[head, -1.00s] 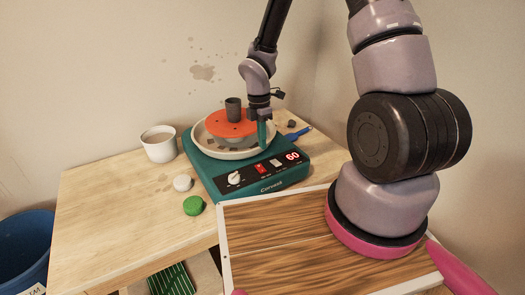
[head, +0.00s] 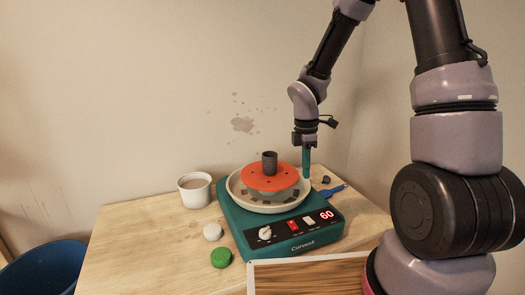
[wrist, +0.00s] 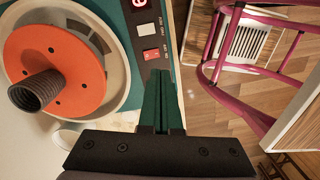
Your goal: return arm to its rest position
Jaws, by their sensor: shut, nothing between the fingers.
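My gripper (head: 306,160) points down above the right side of the pottery wheel, with its green fingers together and nothing between them. In the wrist view my gripper (wrist: 162,82) also shows its two fingers pressed together, beside the wheel's housing. The pottery wheel (head: 296,240) is a teal unit with a display reading 60 and a white splash pan (head: 236,194). An orange disc (head: 268,180) sits in the pan with a dark grey ribbed cylinder (head: 269,164) standing on it. The orange disc (wrist: 62,48) and the cylinder (wrist: 38,92) fill the left of the wrist view.
A white cup (head: 194,190) of brownish liquid, a white round piece (head: 212,232) and a green round piece (head: 221,258) are left of the wheel on the wooden table (head: 130,245). A blue-handled tool (head: 332,191) and a small dark block (head: 326,180) lie right. A blue bin (head: 45,270) stands lower left.

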